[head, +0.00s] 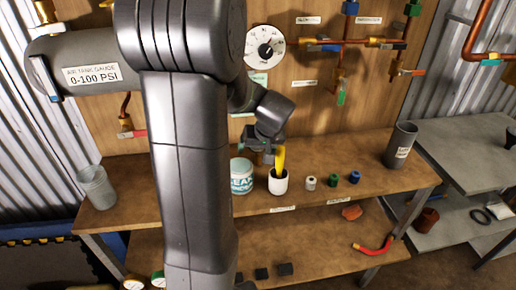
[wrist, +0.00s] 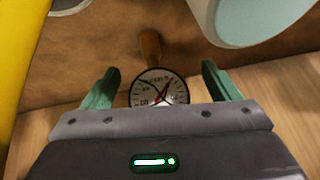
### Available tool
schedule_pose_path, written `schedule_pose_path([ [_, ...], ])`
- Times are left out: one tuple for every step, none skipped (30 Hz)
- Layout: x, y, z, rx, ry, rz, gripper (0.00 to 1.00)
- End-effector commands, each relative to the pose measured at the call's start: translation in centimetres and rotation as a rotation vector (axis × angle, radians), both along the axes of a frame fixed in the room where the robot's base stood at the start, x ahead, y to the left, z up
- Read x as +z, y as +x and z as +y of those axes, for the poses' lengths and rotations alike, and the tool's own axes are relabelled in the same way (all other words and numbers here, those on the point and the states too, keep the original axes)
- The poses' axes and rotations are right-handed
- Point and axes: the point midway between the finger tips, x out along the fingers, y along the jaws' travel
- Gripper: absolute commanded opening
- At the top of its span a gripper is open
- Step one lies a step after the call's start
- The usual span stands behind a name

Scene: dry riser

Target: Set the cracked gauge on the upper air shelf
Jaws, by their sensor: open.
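A small round gauge (wrist: 160,86) with a white dial, dark rim and red needle shows in the wrist view, its brass-brown stem (wrist: 150,44) pointing away. It lies between the two green fingers of my open gripper (wrist: 160,70); I cannot tell whether they touch it. A crack is not clear at this size. In the head view my gripper (head: 262,155) hangs low over the back of the upper wooden shelf (head: 345,201); the gauge is not visible there. A lower wooden shelf (head: 310,245) runs below. I cannot tell which shelf is the air shelf.
Small spools (head: 332,180) and a grey cylinder (head: 400,146) stand further right. A large gauge (head: 265,47) is on the wooden board.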

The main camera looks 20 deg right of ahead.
Motion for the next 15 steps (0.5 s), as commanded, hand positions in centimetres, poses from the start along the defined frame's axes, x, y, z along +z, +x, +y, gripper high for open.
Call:
schedule_pose_path([
  [0.1,0.0,0.0,0.0,0.0,0.0,0.83],
  [0.2,0.0,0.0,0.0,0.0,0.0,0.83],
  [0.4,0.0,0.0,0.0,0.0,0.0,0.83],
  [0.6,0.0,0.0,0.0,0.0,0.0,0.83],
  [0.7,-0.2,0.0,-0.001,-0.001,-0.002,0.83],
  [1.2,-0.4,-0.1,-0.001,-0.002,-0.004,0.83],
  [1.6,-0.6,-0.1,-0.001,-0.003,-0.004,0.83],
  [2.1,-0.8,-0.1,-0.001,-0.003,-0.003,0.83],
  [2.8,-1.2,-0.2,-0.001,-0.004,-0.004,0.83],
  [3.3,-1.5,-0.2,-0.001,-0.004,-0.004,0.83],
  [3.9,-1.8,-0.2,-0.002,-0.003,-0.004,0.83],
  [4.7,-2.2,-0.2,-0.002,-0.003,-0.005,0.83],
  [5.2,-2.5,-0.2,-0.002,-0.003,-0.005,0.83],
  [5.8,-2.8,-0.3,-0.002,-0.004,-0.005,0.83],
  [6.5,-3.2,-0.3,-0.002,-0.004,-0.005,0.83],
])
